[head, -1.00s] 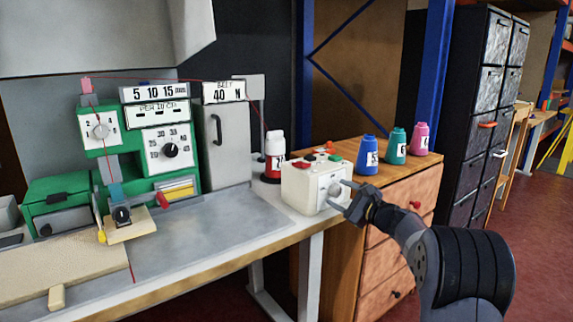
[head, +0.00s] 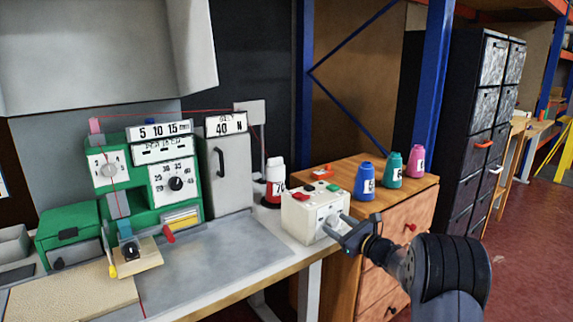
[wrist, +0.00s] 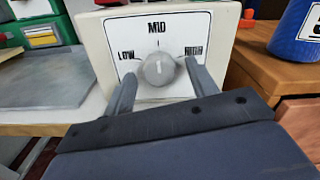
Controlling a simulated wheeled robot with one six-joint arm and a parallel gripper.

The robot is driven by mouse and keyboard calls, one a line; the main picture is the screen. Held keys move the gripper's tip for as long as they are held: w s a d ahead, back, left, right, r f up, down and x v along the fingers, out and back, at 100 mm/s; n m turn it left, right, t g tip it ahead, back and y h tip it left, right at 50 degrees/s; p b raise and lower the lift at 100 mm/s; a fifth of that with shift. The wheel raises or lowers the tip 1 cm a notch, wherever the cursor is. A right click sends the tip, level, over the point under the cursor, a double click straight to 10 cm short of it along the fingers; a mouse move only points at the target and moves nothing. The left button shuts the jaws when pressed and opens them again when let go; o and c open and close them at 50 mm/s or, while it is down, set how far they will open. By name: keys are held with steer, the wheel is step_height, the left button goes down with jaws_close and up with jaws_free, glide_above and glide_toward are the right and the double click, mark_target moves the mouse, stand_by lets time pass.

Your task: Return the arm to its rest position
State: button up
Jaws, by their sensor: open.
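My gripper (head: 338,226) is in front of the white control box (head: 300,221) at the right end of the bench. In the wrist view its two fingers (wrist: 158,78) are apart, one on each side of the grey round knob (wrist: 159,70). The knob's white mark points up toward MID, between LOW and HIGH. I cannot tell whether the fingers touch the knob or the box face. The arm reaches in from the lower right in the head view.
Blue (head: 365,183), teal (head: 392,172) and pink (head: 416,161) spools stand on the wooden drawer cabinet (head: 398,247) right of the box. A red and white spool (head: 274,185) stands behind it. The green machine (head: 125,185) is to the left. Red floor is open at right.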

steer(key=shift+r+m+p, duration=0.25)
steer(key=shift+m+p, duration=1.05)
steer(key=shift+p, duration=0.8)
steer(key=v, duration=0.8)
steer(key=shift+s+f+b, duration=0.15)
steer(key=shift+f+b, duration=0.1)
steer(key=shift+b, duration=0.1)
